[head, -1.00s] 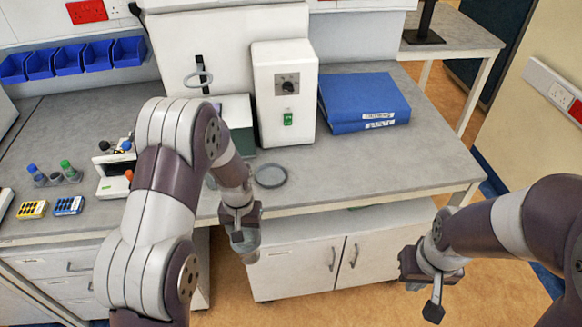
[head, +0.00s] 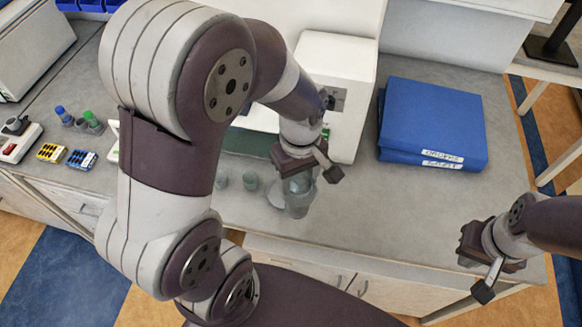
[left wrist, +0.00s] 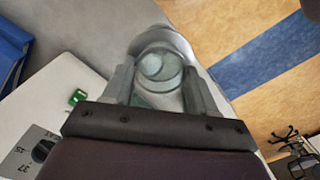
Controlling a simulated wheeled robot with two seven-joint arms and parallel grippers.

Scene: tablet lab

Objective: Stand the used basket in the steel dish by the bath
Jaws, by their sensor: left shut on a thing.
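My left gripper (head: 305,175) is shut on the used basket (head: 298,198), a grey, see-through cylinder held upright at the bench's front part. In the left wrist view the basket (left wrist: 158,72) sits between the two fingers, its round end facing the camera. The steel dish (head: 274,190) shows as a pale rim just left of and behind the basket; the basket and gripper hide most of it. A curved metal rim (left wrist: 152,36) shows beyond the basket in the left wrist view. I cannot tell whether basket and dish touch. My right gripper (head: 492,262) hangs empty at the bench's front right.
A white unit with a dial (head: 338,98) stands close behind my left gripper. Small beakers (head: 250,182) stand left of the dish. The bench front right of the basket is clear.

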